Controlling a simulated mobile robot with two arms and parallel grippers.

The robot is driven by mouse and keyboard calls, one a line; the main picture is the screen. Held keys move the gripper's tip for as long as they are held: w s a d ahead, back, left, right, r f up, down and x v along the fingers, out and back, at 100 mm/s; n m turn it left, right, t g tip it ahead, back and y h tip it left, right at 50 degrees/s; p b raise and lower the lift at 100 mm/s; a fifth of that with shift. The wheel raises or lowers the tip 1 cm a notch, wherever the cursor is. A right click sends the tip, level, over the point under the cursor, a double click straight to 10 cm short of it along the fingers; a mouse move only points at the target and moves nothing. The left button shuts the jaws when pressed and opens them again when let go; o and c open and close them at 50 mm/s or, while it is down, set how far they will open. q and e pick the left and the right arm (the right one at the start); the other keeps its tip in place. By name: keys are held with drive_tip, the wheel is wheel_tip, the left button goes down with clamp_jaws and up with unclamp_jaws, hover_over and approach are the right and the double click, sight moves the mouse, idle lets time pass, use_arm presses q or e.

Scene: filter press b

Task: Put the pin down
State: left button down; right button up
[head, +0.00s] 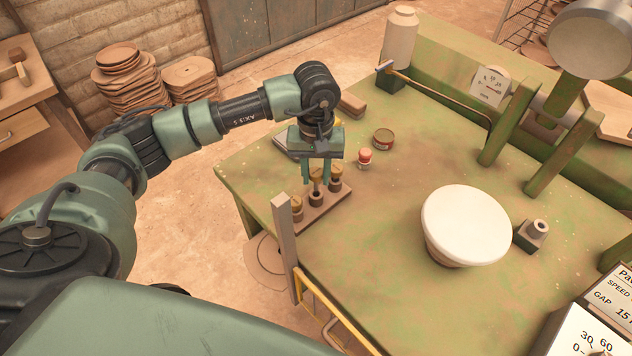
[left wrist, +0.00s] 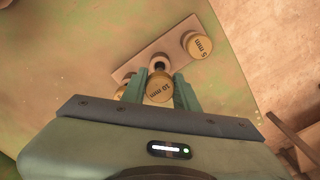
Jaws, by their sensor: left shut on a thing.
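My left gripper (head: 318,180) is shut on a brass-headed pin (head: 316,175). In the left wrist view the pin's head (left wrist: 159,88) reads "10 mm" and sits between the fingers. The pin is over the middle socket (head: 315,198) of a pinkish-brown rack (head: 328,206) on the green table. I cannot tell whether its tip is inside the socket. Two other brass-headed pins stand in the rack: one on the left (head: 296,204) and one on the right (head: 336,175). A pin marked "5 mm" (left wrist: 197,45) shows in the left wrist view. My right gripper is not in view.
A red-topped small object (head: 365,156) and a round tin (head: 383,138) stand just beyond the rack. A large white round-topped piece (head: 466,222) stands on the green table (head: 370,260) to the right. A wooden post (head: 286,245) rises at the table's near-left edge.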

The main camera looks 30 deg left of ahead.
sight(316, 191)
use_arm(q)
wheel_tip(316, 191, down, 4)
drive_tip(key=shift+r+p, duration=0.2)
drive_tip(key=shift+p, duration=0.25)
drive_tip(key=shift+f, duration=0.2)
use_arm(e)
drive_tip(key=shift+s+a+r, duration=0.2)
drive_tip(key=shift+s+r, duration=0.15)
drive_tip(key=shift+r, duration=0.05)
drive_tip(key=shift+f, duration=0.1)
use_arm(q)
drive_tip(key=shift+f+b, duration=0.2)
drive_tip(key=shift+b, duration=0.15)
drive_tip(key=c, duration=1.1)
unclamp_jaws()
drive_tip(key=shift+r, duration=0.1)
drive_tip(key=shift+r, duration=0.1)
